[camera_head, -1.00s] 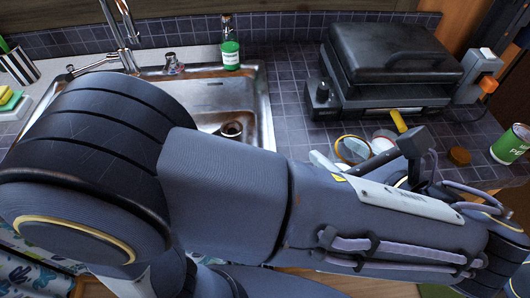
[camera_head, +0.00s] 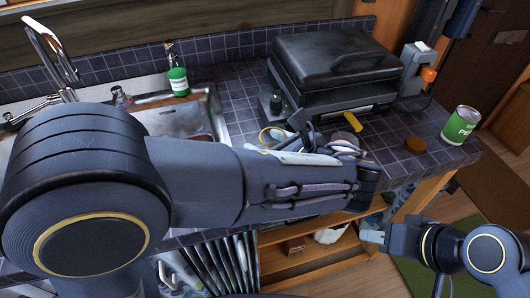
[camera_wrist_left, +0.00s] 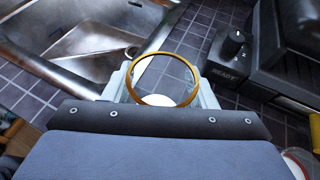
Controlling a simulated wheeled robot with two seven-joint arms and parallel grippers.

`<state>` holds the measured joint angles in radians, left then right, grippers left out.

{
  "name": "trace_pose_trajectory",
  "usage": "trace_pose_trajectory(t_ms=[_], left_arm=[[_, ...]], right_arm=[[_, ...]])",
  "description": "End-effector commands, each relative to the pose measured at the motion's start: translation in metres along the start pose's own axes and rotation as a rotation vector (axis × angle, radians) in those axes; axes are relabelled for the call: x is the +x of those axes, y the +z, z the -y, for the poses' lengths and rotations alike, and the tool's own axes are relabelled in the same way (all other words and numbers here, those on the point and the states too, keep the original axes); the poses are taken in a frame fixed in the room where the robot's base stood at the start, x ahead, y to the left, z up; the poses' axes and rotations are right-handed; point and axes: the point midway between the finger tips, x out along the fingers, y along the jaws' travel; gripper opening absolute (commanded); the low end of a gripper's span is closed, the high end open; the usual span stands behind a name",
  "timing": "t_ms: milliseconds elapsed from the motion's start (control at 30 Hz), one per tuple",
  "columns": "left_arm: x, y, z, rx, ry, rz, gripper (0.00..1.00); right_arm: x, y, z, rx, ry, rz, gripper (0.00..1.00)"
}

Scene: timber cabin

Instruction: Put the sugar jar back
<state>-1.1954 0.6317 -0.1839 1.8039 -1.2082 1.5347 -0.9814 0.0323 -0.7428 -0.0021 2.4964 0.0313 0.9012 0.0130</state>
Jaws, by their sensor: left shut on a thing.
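A clear glass jar with a gold rim (camera_wrist_left: 163,80), seemingly the sugar jar, stands between the fingers of my left gripper (camera_wrist_left: 165,88) in the left wrist view. Something white shows inside it. In the head view only its gold rim (camera_head: 264,137) shows beyond my left gripper (camera_head: 285,150), at the counter between sink and grill. My left gripper is shut on it. My arm hides most of the jar, and I cannot tell whether it touches the counter. My right gripper (camera_head: 374,237) is low at the right, in front of the counter; its finger gap is unclear.
A black grill (camera_head: 340,62) stands behind the jar, with the sink (camera_head: 180,118) to its left. A brown round lid (camera_head: 414,145) and a green can (camera_head: 460,125) are on the right counter. A red-rimmed item (camera_wrist_left: 298,162) is close by. A shelf (camera_head: 310,250) is below.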

Motion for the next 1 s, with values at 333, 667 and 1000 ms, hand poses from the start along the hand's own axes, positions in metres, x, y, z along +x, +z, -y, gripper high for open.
trace_pose_trajectory(t_ms=[333, 667, 1000], left_arm=[[0.030, -0.037, 0.004, 0.002, 0.002, 0.002, 0.23], [0.030, -0.039, 0.004, 0.000, 0.001, 0.001, 0.23], [0.031, -0.041, 0.004, 0.000, 0.001, 0.000, 0.73]], right_arm=[[0.006, 0.003, -0.003, 0.000, 0.000, 0.000, 0.36], [0.006, 0.003, -0.003, 0.000, 0.000, 0.000, 0.36], [0.006, 0.003, -0.003, 0.000, 0.000, 0.000, 0.36]])
